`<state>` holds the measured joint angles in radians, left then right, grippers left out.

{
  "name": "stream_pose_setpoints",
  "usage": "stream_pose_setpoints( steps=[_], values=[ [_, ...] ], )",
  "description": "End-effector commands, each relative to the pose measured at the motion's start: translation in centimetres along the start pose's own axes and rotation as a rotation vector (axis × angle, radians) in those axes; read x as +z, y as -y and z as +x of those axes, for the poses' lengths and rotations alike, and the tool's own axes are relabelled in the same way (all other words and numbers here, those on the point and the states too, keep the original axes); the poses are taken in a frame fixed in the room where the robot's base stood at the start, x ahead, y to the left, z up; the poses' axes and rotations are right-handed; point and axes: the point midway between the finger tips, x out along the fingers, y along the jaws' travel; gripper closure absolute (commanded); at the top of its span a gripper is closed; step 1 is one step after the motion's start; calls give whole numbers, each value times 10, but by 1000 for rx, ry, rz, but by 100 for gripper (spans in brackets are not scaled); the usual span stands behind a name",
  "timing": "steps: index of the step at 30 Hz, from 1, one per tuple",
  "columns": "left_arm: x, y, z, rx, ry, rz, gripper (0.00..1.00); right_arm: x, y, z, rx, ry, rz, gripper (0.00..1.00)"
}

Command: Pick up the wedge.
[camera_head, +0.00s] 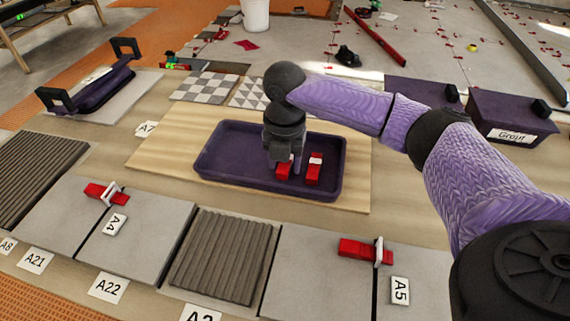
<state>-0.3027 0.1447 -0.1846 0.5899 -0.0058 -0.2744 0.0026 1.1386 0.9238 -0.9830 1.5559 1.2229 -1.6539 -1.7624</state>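Two red wedges lie in the purple tray (215,166) on a wooden board. The right wedge (314,172) has a white band near its top and lies apart from my gripper. The left wedge (283,171) is partly hidden under my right gripper (284,163). My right arm reaches in from the right, and its gripper points down into the tray. I cannot tell whether its fingers are open or shut on the left wedge. More red wedges sit with white clips on the tiles, one at the left (93,190) and one at the right (352,249). My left gripper is not in view.
Grey tiles (140,232) and ribbed panels (222,256) lie in front of the tray, with labels such as A4 and A5. A dark box labelled Grout (505,128) is at the right. A white bucket (256,14) stands at the back.

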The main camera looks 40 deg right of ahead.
Motion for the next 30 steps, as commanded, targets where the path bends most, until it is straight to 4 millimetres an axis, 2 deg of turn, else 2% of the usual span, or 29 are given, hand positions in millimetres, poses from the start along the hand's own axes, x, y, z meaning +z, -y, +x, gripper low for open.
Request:
stream_pose_setpoints(
  steps=[1, 6, 7, 16, 18, 20, 25, 30],
  values=[
    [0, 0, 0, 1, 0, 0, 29, 0, 0, 0, 0, 0, 0, 60],
    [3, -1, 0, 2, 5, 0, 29, 0, 0, 0, 0, 0, 0, 96],
    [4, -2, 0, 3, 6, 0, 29, 0, 0, 0, 0, 0, 0, 100],
    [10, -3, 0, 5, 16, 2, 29, 0, 0, 0, -1, 0, 0, 100],
    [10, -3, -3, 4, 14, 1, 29, 0, 0, -5, 1, 0, 0, 100],
    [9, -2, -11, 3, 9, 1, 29, 0, 0, -17, 2, 2, 0, 100],
    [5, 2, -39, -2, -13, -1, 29, 0, 0, -68, 6, 3, 1, 100],
    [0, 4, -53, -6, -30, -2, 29, 0, -1, -98, 4, 1, 0, 100]
  ],
)
